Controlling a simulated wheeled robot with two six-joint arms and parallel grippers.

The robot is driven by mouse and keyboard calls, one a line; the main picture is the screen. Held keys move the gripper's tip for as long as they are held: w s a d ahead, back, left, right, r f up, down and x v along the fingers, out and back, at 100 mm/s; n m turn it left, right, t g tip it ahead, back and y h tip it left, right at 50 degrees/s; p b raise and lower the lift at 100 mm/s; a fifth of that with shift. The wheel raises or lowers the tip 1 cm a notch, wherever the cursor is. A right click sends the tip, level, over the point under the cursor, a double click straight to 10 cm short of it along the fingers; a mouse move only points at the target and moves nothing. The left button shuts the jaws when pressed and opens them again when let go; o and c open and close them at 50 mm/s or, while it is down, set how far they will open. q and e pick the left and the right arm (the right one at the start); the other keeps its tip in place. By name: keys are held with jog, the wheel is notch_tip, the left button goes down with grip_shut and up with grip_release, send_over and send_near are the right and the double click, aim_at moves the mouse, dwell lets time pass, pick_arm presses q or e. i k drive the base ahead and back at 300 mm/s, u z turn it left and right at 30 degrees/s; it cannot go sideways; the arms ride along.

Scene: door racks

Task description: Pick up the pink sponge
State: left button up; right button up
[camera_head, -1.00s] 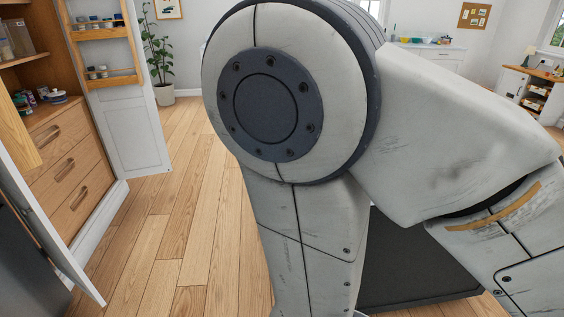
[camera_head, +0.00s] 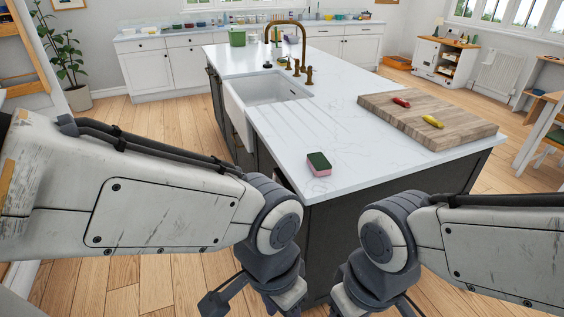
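The pink sponge (camera_head: 319,171) with a dark green top lies on the white island countertop (camera_head: 330,150), close to its near corner. It is right of the drainboard grooves. My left gripper (camera_head: 250,300) hangs at the bottom of the view, below and left of the sponge and short of the island. My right gripper (camera_head: 375,306) hangs at the bottom, below and right of the sponge. Both are apart from the sponge, and the bottom edge cuts off part of them. I cannot tell how far their fingers are spread.
A wooden cutting board (camera_head: 428,118) with a red item (camera_head: 401,102) and a yellow item (camera_head: 433,121) lies right of the sponge. A white sink (camera_head: 262,92) with a brass faucet (camera_head: 301,40) is behind. A green container (camera_head: 237,37) stands at the far left. The counter around the sponge is clear.

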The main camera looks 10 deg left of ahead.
aim_at(320, 164)
jog(key=u, duration=0.35)
jog(key=i, duration=1.1)
jog(key=z, duration=0.45)
